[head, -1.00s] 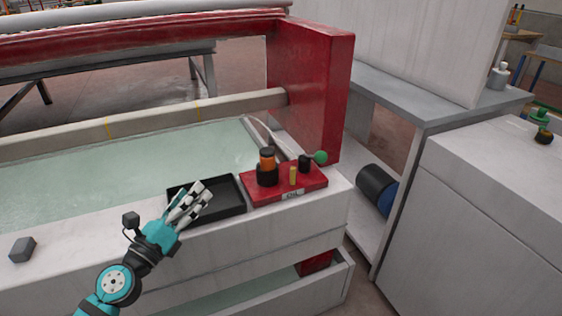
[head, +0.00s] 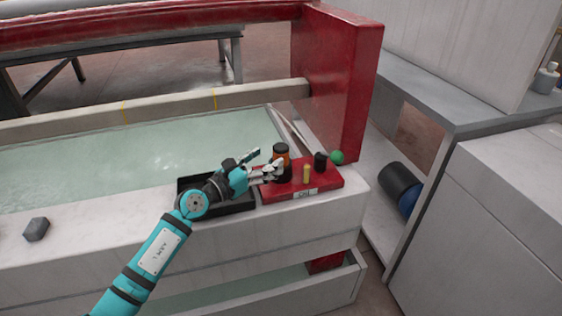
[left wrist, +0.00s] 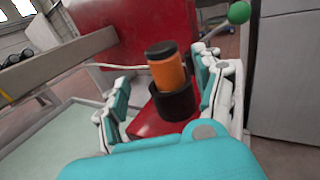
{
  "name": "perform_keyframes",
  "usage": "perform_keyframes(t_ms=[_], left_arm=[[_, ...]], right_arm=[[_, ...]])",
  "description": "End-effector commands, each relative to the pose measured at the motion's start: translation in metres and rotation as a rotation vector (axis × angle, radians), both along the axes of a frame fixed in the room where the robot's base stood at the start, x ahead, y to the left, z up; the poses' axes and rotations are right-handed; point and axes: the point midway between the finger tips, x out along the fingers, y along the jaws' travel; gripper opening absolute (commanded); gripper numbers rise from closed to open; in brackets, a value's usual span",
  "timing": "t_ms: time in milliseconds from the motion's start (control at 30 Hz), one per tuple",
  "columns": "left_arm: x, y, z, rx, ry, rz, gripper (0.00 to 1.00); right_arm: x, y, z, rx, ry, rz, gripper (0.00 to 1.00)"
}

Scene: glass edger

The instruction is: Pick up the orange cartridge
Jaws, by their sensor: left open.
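The orange cartridge (left wrist: 168,72) has a dark cap and stands in a black round holder (left wrist: 177,103) on the red block (head: 325,180). In the head view the cartridge (head: 281,151) is partly hidden by my left gripper (head: 268,163). The left gripper is open, with its fingers pointing right at the cartridge. In the left wrist view the cartridge stands between the two spread fingers of my left gripper (left wrist: 163,95), nearer the right one. I cannot tell whether a finger touches it. My right gripper is not in view.
A black tray (head: 240,207) lies left of the red block, under my left arm. A yellow peg (head: 306,174), a black knob (head: 320,161) and a green ball (head: 337,157) are right of the cartridge. A red upright (head: 343,85) rises behind. A grey block (head: 36,229) lies far left.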

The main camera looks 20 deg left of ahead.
Motion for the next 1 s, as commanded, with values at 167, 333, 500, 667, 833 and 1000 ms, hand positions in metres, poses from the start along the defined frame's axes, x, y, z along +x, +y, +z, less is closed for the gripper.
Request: perform_keyframes(t_ms=[167,333,500,667,833,1000], left_arm=[[0.011,-0.009,0.001,-0.003,-0.002,0.000,0.69],[0.033,-0.025,0.000,-0.005,-0.001,0.000,0.69],[0.045,-0.030,0.000,-0.001,0.000,0.000,0.69],[0.045,-0.031,0.000,-0.001,0.000,0.000,0.69],[0.045,-0.030,0.001,-0.001,0.000,0.000,0.54],[0.045,-0.030,0.001,-0.001,0.000,0.000,0.32]], right_arm=[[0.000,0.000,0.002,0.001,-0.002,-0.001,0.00],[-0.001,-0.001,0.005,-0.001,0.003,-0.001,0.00],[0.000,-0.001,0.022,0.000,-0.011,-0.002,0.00],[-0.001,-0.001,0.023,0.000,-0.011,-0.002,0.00],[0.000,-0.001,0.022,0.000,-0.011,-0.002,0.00],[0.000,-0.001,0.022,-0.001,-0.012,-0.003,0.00]])
